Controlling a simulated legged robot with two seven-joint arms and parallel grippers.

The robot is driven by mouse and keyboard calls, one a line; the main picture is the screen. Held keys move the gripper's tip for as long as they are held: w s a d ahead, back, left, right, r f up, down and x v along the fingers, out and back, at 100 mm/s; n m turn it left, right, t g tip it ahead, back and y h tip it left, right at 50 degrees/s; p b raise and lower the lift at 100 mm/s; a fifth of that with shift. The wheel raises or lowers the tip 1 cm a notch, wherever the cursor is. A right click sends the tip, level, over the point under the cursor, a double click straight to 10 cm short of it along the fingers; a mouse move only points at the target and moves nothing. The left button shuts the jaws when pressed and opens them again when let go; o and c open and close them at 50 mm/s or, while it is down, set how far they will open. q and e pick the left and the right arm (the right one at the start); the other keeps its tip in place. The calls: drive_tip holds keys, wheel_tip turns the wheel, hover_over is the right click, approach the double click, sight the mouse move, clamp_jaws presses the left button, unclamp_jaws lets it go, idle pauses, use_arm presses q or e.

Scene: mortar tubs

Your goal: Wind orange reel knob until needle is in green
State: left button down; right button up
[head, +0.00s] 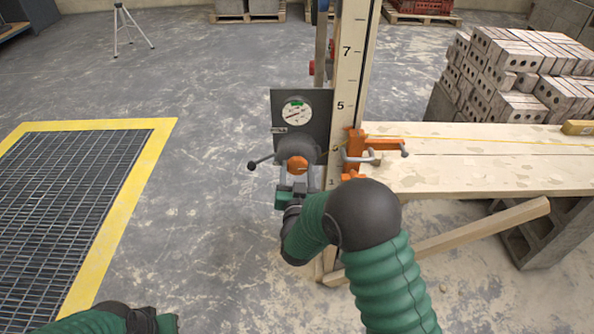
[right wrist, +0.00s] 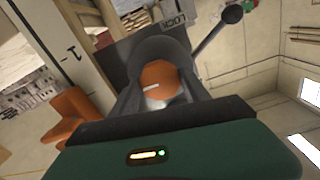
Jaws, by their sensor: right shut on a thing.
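The orange reel knob (head: 297,166) sits on the dark round reel (head: 295,149) fixed to the tall wooden post. My right gripper (head: 297,174) is shut on the knob; in the right wrist view the knob (right wrist: 160,80) sits between its two dark fingers, with a pale mark on its face. Above the reel, a round white gauge (head: 296,113) on a dark plate has a green band at its top. The needle is small and seems to lie outside the green, toward the lower left. My left gripper (head: 150,320) is partly in view at the bottom edge, its fingers unclear.
A black-ended lever (head: 252,166) sticks out left of the reel. An orange clamp (head: 356,150) is right of the post, at the plank's (head: 470,160) end. Bricks (head: 510,70) are stacked behind. A yellow-edged floor grate (head: 70,190) lies left; floor between is clear.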

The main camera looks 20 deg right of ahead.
drive_tip(key=shift+c, duration=1)
drive_tip(key=shift+m, duration=0.3)
